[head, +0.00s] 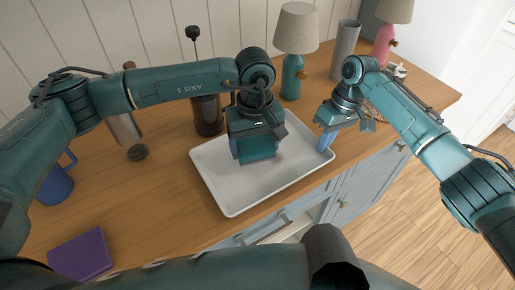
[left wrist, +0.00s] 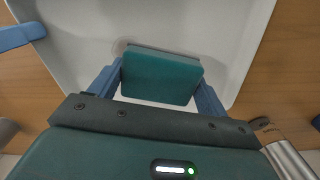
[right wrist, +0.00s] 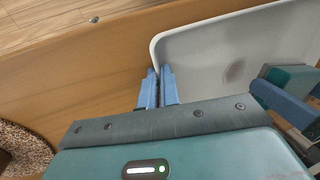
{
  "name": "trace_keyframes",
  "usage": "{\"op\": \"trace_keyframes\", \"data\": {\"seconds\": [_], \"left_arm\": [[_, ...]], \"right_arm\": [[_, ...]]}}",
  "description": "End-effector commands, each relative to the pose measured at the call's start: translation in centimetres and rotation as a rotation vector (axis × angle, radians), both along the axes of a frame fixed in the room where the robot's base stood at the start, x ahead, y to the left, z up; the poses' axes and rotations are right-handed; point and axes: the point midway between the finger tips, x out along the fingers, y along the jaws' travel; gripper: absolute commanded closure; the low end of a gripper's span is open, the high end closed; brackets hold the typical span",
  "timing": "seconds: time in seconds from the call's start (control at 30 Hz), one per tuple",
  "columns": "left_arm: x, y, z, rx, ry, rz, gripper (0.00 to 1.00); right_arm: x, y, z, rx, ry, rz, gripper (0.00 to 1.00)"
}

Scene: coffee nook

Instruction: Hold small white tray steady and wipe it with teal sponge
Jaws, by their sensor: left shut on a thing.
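The small white tray (head: 225,195) lies flat on the wooden counter; it also fills much of the left wrist view (left wrist: 85,20). My left gripper (head: 255,155) is shut on the teal sponge (left wrist: 162,78), over the middle of the tray. Whether the sponge presses on the tray is hidden. A faint grey-brown smudge (right wrist: 235,70) shows on the tray beside the sponge. My right gripper (right wrist: 160,85) has its fingers close together at the tray's rim near a corner, with the rim between them. In the head view it is at the tray's right end (head: 326,140).
A purple box (head: 80,255) and a blue mug (head: 55,185) stand at the left. A dark grinder or press (head: 207,115), a teal lamp (head: 292,75), a grey cylinder (head: 344,50) and a pink lamp (head: 383,45) stand behind. The counter's front edge is close to the tray.

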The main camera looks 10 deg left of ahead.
Motion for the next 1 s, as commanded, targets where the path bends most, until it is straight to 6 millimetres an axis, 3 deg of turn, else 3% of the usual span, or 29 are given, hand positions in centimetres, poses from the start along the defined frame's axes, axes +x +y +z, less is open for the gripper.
{"op": "trace_keyframes", "data": {"seconds": [0.5,1.0], "left_arm": [[0.1,0.0,4.6,-0.002,-0.003,0.001,0.42],[0.1,0.0,4.9,-0.001,-0.002,0.001,0.42]], "right_arm": [[0.0,0.0,0.0,0.001,-0.001,0.000,1.00],[0.0,0.0,0.0,0.000,0.000,0.000,1.00]]}}
